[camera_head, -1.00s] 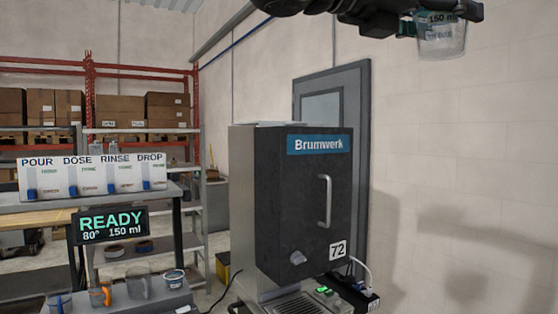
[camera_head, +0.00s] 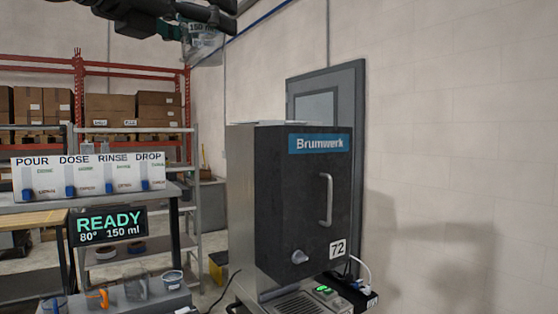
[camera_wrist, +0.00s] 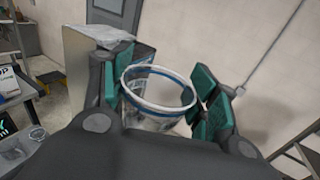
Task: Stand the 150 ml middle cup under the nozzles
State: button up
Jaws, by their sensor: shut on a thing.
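My gripper (camera_head: 204,22) is high at the top of the head view, left of the Brumwerk machine's top. It is shut on a clear cup (camera_head: 207,46) marked 150 ml. In the wrist view the cup's blue-banded rim (camera_wrist: 158,90) shows between the green finger pads, and the cup looks open and empty. The Brumwerk machine (camera_head: 300,200) is a dark box with a handle and a drip grate (camera_head: 298,303) low at its front. Its nozzles are not clearly visible. The sign (camera_head: 108,225) reads READY, 80°, 150 ml.
A lower shelf at left carries several cups, among them one with an orange handle (camera_head: 98,299) and a white tub (camera_head: 172,279). A panel marked POUR, DOSE, RINSE, DROP (camera_head: 90,176) stands above. A black box with cables (camera_head: 350,288) sits right of the grate.

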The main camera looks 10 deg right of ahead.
jog(key=w+d+f+y+b, duration=0.1)
jog(key=w+d+f+b, duration=0.2)
jog(key=w+d+f, duration=0.45)
jog(key=w+d+f+n+t+b, duration=0.1)
jog(key=w+d+f+b, duration=0.25)
jog(key=f, duration=0.65)
jog(key=w+d+f+y+b, duration=0.1)
jog(key=w+d+f+b, duration=0.2)
jog(key=w+d+f, duration=0.35)
jog(key=w+d+f+n+t+y+b, duration=0.1)
jog(key=d+f+y+b, duration=0.15)
jog(key=f, duration=1.15)
jog(key=w+d+f+n+t+y+b, duration=0.1)
jog(key=d+f+n+b, duration=0.2)
jog(key=f, duration=1.1)
jog(key=w+d+f+t+y+b, duration=0.1)
jog(key=d+f+y+b, duration=0.2)
jog(key=f, duration=1.1)
jog(key=shift+h, duration=0.75)
jog(key=shift+w+d+f+p, duration=0.15)
jog(key=shift+w+p, duration=1)
jog(key=shift+w, duration=3.6)
jog(key=shift+w+a+f+p, duration=0.15)
jog(key=shift+w+p, duration=1)
jog(key=shift+w, duration=3.6)
jog(key=shift+w+d+f, duration=0.1)
jog(key=shift+w+f, duration=0.05)
jog(key=shift+w, duration=0.15)
jog(key=shift+f+b, duration=0.95)
jog(key=shift+b, duration=0.15)
